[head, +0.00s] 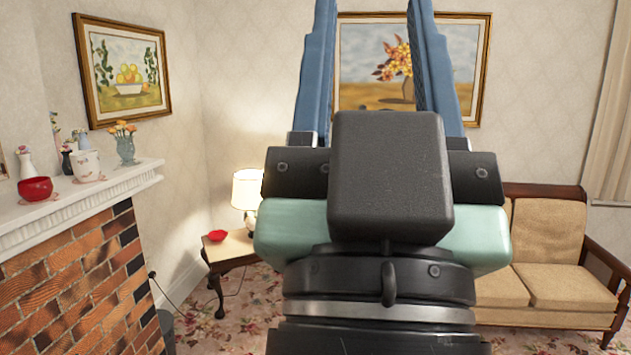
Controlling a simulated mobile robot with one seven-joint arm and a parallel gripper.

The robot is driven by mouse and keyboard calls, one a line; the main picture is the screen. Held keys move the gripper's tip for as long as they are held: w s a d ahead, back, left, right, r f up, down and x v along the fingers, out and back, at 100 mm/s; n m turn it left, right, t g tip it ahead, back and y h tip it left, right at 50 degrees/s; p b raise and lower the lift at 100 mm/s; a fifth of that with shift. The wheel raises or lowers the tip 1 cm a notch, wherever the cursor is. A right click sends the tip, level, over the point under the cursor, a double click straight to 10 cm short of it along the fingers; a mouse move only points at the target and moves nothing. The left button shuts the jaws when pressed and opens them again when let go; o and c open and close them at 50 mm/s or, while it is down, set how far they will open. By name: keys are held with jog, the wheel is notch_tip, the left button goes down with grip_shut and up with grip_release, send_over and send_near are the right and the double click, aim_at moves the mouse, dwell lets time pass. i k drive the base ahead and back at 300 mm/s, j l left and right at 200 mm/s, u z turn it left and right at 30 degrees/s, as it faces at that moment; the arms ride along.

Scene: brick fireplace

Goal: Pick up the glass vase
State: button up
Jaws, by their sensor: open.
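A bluish, see-through glass vase (125,149) with orange flowers stands upright near the right end of the white mantelpiece (95,192), at the left of the head view. My gripper (371,25) is large in the middle of the view, pointing up. Its two blue fingers are spread apart with nothing between them, and their tips run out of the top of the frame. It is well to the right of the vase and not touching it.
On the mantel left of the vase stand a white pot (87,166), a red bowl (35,189) and small flower vases. A side table (232,249) with a lamp (247,189) and red dish (217,236) stands behind. A tan sofa (548,245) is at right.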

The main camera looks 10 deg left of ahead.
aim_at(125, 147)
jog(key=i+l, duration=0.1)
jog(key=i, duration=1.45)
jog(key=i+u, duration=0.35)
jog(key=i+l+u, duration=0.15)
jog(key=i+u, duration=0.25)
jog(key=i, duration=0.15)
jog(key=i+l+u, duration=0.35)
jog(key=i+u, duration=0.15)
jog(key=u, duration=0.25)
jog(key=i+u, duration=0.2)
jog(key=u, duration=0.25)
jog(key=i+l+u, duration=0.1)
jog(key=u, duration=0.3)
jog(key=i+l+u, duration=0.15)
jog(key=u, duration=0.3)
jog(key=i+l+u, duration=0.15)
jog(key=u, duration=0.15)
jog(key=i+l+u, duration=0.15)
jog(key=u, duration=0.15)
